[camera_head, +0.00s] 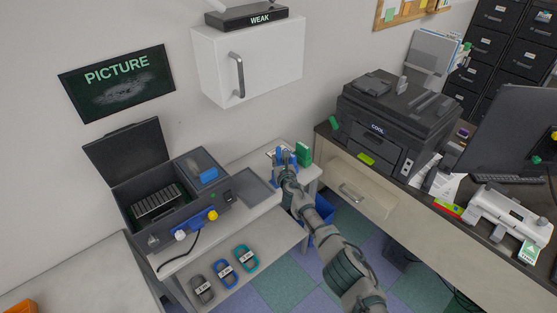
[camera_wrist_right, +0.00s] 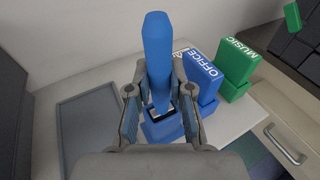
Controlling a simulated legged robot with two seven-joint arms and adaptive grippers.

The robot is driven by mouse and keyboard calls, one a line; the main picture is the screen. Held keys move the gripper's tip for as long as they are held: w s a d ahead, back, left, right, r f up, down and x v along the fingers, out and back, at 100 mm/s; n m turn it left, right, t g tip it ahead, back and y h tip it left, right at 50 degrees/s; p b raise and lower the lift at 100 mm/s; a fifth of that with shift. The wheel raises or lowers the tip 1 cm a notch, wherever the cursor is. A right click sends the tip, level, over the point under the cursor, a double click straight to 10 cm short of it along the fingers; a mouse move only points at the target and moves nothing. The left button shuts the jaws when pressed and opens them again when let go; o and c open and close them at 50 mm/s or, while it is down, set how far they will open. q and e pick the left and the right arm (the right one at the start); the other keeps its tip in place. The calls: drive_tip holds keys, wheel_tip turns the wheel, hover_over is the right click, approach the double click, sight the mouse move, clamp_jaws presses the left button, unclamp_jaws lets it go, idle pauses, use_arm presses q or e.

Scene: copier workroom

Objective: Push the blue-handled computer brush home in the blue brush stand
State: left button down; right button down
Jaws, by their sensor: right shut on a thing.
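The blue-handled brush (camera_wrist_right: 158,48) stands close to upright in the right wrist view, its handle between the fingers of my right gripper (camera_wrist_right: 161,108). The gripper is shut on it. The blue brush stand (camera_wrist_right: 163,130) is directly below, with a dark opening at the brush's lower end. The lower end is at or in that opening; how deep it sits is hidden. In the head view my right gripper (camera_head: 286,168) is over the far right part of the white table and covers most of the brush and stand. My left gripper is not in view.
A blue OFFICE box (camera_wrist_right: 203,80) and a green MUSIC box (camera_wrist_right: 237,70) stand close to the right of the stand. A flat grey tray (camera_wrist_right: 90,130) lies to its left. An open dark case (camera_head: 150,205) takes up the table's left part.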

drive_tip(key=shift+f+b, duration=0.5)
drive_tip(key=shift+f, duration=0.3)
drive_tip(key=c, duration=1)
unclamp_jaws()
drive_tip(key=shift+o, duration=0.2)
drive_tip(key=v, duration=1.2)
drive_tip(key=shift+f, duration=0.1)
